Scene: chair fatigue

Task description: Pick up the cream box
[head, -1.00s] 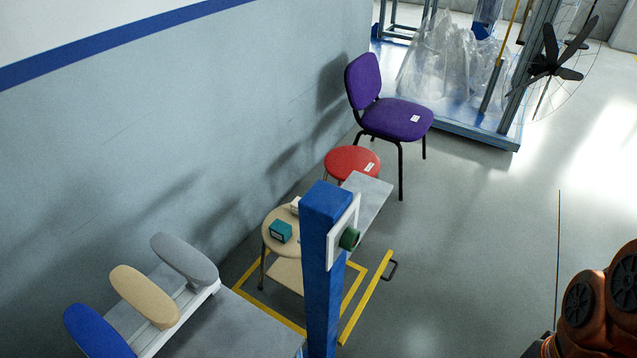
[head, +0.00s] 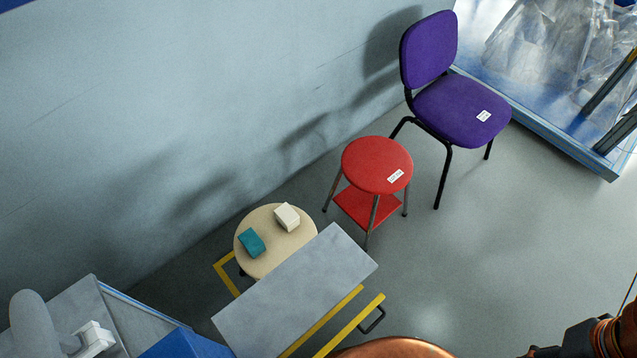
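The cream box (head: 287,217) is a small pale block on the back right part of a round beige stool seat (head: 265,265). A teal box (head: 251,242) sits on the same seat, to the left and nearer, with a small gap between them. A grey panel (head: 297,290) hides the stool's front right edge. My gripper cannot be made out in the head view. Orange and dark parts at the lower right and bottom edge look like my arm.
A red stool (head: 377,165) and a purple chair (head: 460,110) stand behind and to the right. A yellow frame (head: 350,325) with a black handle lies around the panel. Open floor lies at the right.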

